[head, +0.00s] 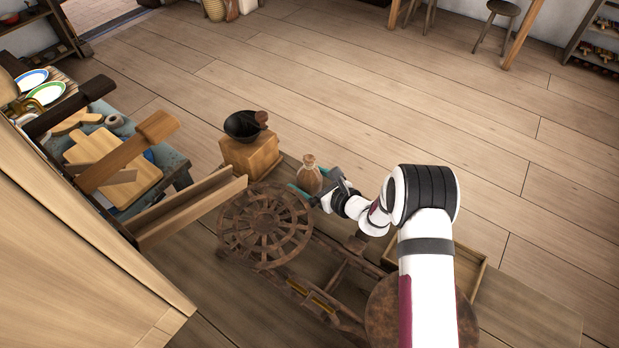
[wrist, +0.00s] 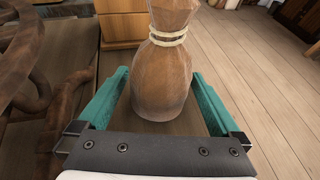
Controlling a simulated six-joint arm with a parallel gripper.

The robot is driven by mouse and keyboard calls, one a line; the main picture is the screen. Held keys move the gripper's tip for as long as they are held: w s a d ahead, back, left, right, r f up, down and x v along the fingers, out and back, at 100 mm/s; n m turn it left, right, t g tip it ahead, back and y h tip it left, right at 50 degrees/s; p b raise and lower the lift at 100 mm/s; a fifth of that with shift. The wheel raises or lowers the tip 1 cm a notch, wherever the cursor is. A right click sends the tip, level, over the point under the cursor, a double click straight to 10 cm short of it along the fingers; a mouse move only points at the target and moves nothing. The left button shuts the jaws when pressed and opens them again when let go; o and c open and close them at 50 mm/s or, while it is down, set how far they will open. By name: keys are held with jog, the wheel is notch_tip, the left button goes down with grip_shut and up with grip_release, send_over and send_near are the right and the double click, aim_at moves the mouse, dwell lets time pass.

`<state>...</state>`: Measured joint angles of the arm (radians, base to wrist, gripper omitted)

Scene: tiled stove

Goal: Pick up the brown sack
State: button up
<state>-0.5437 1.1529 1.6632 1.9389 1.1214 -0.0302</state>
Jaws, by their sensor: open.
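The brown sack (head: 309,177) stands upright on a wooden surface, its neck tied with a pale cord. In the wrist view the sack (wrist: 163,80) fills the middle of the picture, its top cut off by the upper edge. My gripper (head: 310,186) is open, with its teal fingers low around the sack. In the wrist view one finger of my gripper (wrist: 160,85) is on each side of the sack, with a visible gap near the palm end. I cannot tell whether either finger touches it.
A wooden coffee grinder (head: 250,153) with a dark bowl stands left of the sack. An open wooden tray (head: 480,275) is to the right. Cutting boards (head: 115,165) lie on a table at left.

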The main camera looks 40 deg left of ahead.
jog(key=x, duration=0.2)
jog(key=shift+a+f, duration=0.1)
jog(key=shift+a, duration=0.2)
jog(key=c, duration=1.5)
jog(key=shift+w, duration=0.1)
